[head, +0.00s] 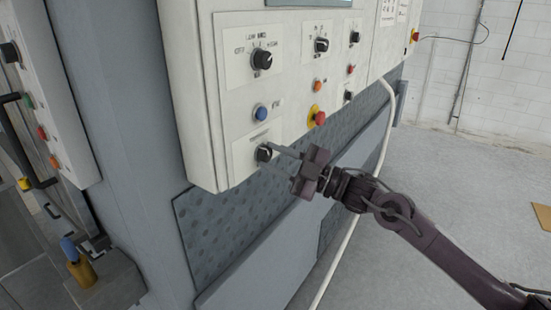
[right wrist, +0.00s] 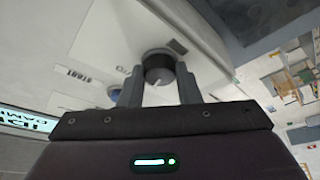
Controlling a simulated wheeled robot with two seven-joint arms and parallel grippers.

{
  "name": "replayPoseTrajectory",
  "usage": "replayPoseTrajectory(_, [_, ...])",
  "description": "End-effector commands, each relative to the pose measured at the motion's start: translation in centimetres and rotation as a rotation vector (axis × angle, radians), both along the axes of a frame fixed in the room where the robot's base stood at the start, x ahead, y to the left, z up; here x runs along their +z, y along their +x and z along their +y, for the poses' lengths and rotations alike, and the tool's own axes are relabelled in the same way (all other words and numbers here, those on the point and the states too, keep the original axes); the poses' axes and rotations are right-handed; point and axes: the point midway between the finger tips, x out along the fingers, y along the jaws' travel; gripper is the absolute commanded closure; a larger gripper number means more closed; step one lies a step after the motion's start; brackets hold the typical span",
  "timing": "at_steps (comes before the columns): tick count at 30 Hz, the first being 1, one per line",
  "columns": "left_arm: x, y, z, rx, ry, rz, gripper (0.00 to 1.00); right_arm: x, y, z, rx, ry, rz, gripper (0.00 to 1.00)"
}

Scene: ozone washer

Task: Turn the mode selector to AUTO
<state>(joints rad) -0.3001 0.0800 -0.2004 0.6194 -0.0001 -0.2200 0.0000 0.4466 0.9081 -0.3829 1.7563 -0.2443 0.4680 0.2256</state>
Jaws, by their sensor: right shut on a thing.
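A black rotary knob (head: 264,153) sits on a white label plate at the lower left of the pale control box. My right gripper (head: 276,151) reaches it from the right, with its fingers at the knob. In the right wrist view the knob (right wrist: 159,69) stands between the two grey fingers, which are shut on it. The knob's markings are too small or hidden to read, so I cannot tell its setting or whether it is the mode selector. Other black knobs are on the box, one (head: 262,60) marked OFF, LOW, MED and HIGH. My left gripper is not in view.
A blue button (head: 260,113) is just above the held knob. A red emergency button (head: 317,116) on a yellow base is to its upper right. A pale hose (head: 386,130) runs down the box's right side. The floor (head: 450,190) at right is mostly clear.

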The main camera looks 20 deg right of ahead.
Motion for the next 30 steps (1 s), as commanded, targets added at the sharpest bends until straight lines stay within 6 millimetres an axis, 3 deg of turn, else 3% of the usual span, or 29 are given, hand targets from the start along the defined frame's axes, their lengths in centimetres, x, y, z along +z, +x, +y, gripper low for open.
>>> replayPoseTrajectory(14, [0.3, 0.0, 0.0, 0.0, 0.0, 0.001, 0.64, -0.1, -0.2, 0.2, 0.003, 0.164, 0.126, 0.93])
replayPoseTrajectory(30, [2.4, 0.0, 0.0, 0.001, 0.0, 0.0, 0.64, 0.0, -0.3, 0.4, 0.002, 0.476, 0.37, 0.93])
